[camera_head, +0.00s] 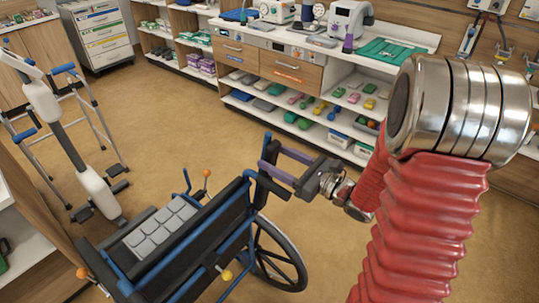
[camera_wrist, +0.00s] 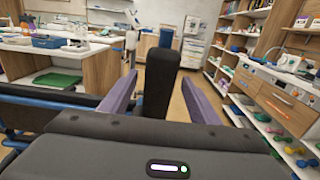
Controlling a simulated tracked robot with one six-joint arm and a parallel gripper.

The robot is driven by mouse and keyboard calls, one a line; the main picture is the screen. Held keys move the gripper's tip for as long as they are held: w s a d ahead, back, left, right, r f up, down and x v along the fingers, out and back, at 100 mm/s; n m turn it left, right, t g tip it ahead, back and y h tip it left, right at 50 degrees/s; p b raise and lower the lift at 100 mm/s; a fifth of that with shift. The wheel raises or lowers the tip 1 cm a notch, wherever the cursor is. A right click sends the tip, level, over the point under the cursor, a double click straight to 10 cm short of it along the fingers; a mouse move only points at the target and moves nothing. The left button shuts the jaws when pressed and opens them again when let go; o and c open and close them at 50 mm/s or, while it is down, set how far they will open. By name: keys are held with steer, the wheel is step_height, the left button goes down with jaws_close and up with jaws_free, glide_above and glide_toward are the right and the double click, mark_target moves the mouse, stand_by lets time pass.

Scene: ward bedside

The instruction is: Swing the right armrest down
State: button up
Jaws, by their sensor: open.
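A wheelchair with a blue frame and black backrest (camera_head: 200,240) stands at lower middle in the head view, seen from behind. Its right armrest (camera_wrist: 162,75) stands upright as a black padded post in the wrist view. In the head view it is small and partly covered by my fingers. My gripper (camera_head: 271,153) reaches in from the right, at the chair's right side. Its two purple fingers also show in the wrist view (camera_wrist: 158,82), spread apart, one on each side of the armrest. I cannot tell whether either touches it.
The right wheel (camera_head: 281,255) is below my gripper. A yellow knob (camera_head: 227,275) is behind the backrest. A walking frame (camera_head: 70,130) stands at left. A counter with shelves (camera_head: 290,70) runs along the back. The floor (camera_head: 185,125) between is clear.

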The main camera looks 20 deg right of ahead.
steer(key=shift+x, duration=1.35)
steer(key=shift+c, duration=0.5)
jaws_close()
